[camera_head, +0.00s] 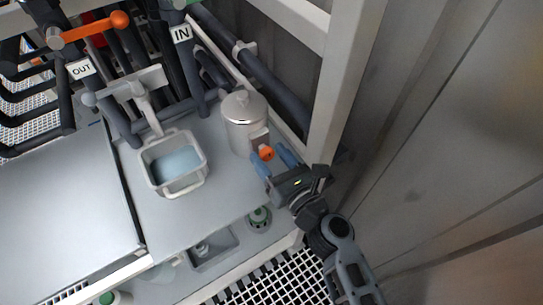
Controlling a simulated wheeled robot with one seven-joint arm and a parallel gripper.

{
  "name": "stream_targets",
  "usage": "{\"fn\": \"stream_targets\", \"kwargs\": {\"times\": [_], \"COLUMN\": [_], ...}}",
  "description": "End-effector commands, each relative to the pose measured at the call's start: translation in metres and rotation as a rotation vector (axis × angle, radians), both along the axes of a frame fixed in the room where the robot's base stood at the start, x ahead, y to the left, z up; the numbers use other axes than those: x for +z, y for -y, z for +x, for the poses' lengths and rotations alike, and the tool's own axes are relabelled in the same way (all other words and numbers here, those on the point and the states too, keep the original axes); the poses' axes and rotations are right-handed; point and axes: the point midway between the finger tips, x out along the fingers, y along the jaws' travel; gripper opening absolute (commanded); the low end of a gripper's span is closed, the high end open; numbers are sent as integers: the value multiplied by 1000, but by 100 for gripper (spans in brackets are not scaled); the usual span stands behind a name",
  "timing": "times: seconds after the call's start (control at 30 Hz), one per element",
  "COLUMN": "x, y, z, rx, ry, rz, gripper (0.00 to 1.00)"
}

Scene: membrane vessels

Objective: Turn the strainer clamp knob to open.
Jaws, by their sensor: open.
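My gripper (271,158) has blue fingers and is open, reaching in from the lower right. Its fingertips point at the canister, with one on either side of the knob in the picture. I cannot tell whether either finger touches the knob.
A pale bucket (201,160) with bluish liquid stands left of the strainer on the bench (165,222). Dark pipes carry an OUT label (81,69) and an IN label (181,34). An orange lever (92,27) is at upper left. A pale frame post (345,85) stands close right of my gripper.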

Motion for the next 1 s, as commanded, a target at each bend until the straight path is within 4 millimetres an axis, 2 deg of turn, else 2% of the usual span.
{"fn": "stream_targets", "kwargs": {"times": [0.13, 0.7, 1.0], "x": [0, 0, -1], "y": [0, 0, 0], "z": [0, -1, -1], "rx": [0, 0, 0], "ry": [0, 0, 20], "rz": [0, 0, -30], "gripper": [60, 6, 5]}}
